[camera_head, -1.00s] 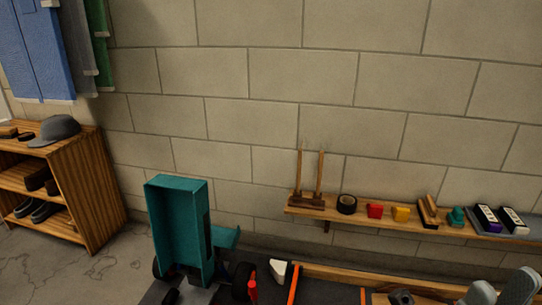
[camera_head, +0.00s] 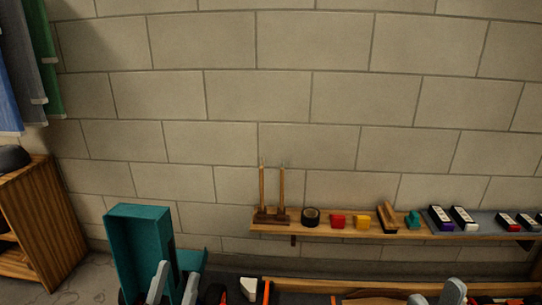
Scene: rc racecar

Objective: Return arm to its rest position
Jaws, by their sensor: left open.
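My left gripper (camera_head: 173,286) comes up from the bottom edge at the lower left, in front of the teal upright piece (camera_head: 138,240). Its two grey fingers stand apart with nothing seen between them, so it is open. My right gripper (camera_head: 436,294) shows only as grey finger tips at the bottom edge, right of centre, over a wood-edged work surface (camera_head: 350,287). The rest of it is cut off, and I cannot tell whether it holds anything. Both arms are out of the picture below.
A wooden wall shelf (camera_head: 345,231) carries a tool stand, black tape (camera_head: 310,217), red and yellow items and several small dark boxes. A wooden cabinet (camera_head: 40,225) stands at the left. Clothes (camera_head: 35,60) hang at the upper left. The block wall is bare above the shelf.

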